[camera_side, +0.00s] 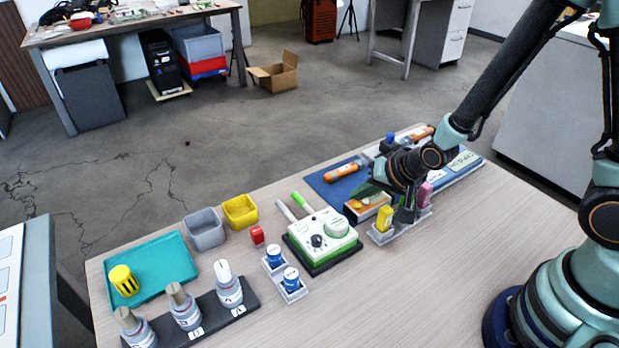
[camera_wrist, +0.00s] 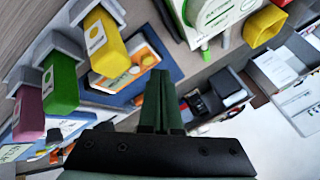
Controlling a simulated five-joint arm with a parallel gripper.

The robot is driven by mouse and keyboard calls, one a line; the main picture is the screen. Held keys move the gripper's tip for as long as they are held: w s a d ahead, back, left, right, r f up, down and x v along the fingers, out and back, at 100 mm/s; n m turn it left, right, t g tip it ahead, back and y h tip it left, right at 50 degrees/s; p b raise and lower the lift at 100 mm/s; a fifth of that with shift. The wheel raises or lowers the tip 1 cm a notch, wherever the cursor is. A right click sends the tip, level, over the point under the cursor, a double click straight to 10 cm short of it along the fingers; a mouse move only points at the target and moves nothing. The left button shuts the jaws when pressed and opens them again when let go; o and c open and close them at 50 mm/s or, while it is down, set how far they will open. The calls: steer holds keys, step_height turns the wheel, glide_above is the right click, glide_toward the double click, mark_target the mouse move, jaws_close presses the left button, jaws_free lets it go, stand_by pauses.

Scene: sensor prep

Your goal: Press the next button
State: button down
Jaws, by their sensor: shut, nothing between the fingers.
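My gripper (camera_side: 366,190) is shut and empty, with dark green fingers pointing left above the table's far side. Its fingers also show in the wrist view (camera_wrist: 158,78). Below and beside it a grey rack (camera_side: 381,237) holds a yellow block (camera_side: 384,218) and a pink block (camera_side: 425,195). The wrist view shows yellow (camera_wrist: 108,45), green (camera_wrist: 60,83) and magenta (camera_wrist: 29,115) blocks standing in grey holders. A white and green device (camera_side: 330,238) with a dark knob and round top sits left of the gripper. I cannot make out which part is the button.
A blue mat (camera_side: 318,181) with orange tools lies under and behind the gripper. Yellow (camera_side: 240,211) and grey (camera_side: 205,230) bins, a teal tray (camera_side: 160,262) and bottles on a black rack (camera_side: 248,297) stand left. The table's front right is clear.

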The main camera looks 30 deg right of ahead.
mark_target(360, 210)
steer(key=shift+f, duration=0.1)
stand_by(0.3)
steer(key=shift+f, duration=0.35)
steer(key=shift+f, duration=0.35)
stand_by(0.6)
steer(key=shift+r, duration=0.1)
stand_by(0.4)
steer(key=shift+r, duration=0.7)
steer(key=shift+r, duration=2.5)
